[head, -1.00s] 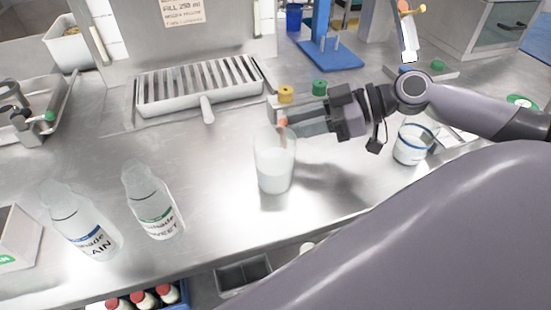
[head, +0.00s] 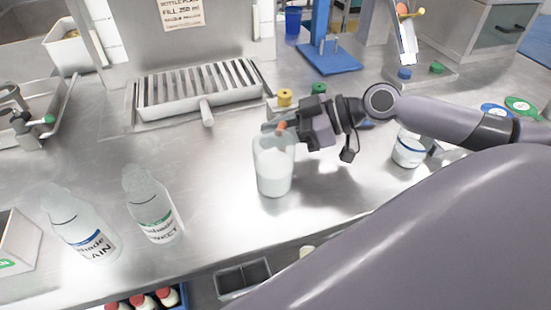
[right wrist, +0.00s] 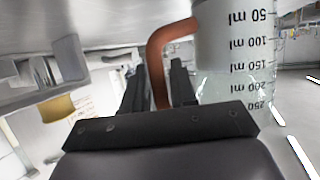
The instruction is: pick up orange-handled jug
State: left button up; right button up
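The clear jug (head: 275,178) stands upright on the steel counter near the middle of the head view, with a whitish lower part. In the right wrist view the jug (right wrist: 235,55) appears upside down with ml marks, and its orange handle (right wrist: 158,62) runs between my fingers. My right gripper (head: 277,128) is at the jug's upper back side, around the handle. Its black fingers also show in the right wrist view (right wrist: 159,88), one on each side of the handle. I cannot tell whether they press on it. My left gripper is not in view.
Two labelled bottles, one blue-banded (head: 85,230) and one green-banded (head: 152,210), stand left of the jug. A slatted drip tray (head: 200,90) is behind. A yellow knob (head: 284,97) is close behind the gripper.

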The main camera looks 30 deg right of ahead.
jog(key=shift+w+a+f, duration=0.1)
jog(key=shift+a, duration=0.05)
jog(key=c, duration=0.4)
grip_shut()
jog(key=shift+r, duration=0.2)
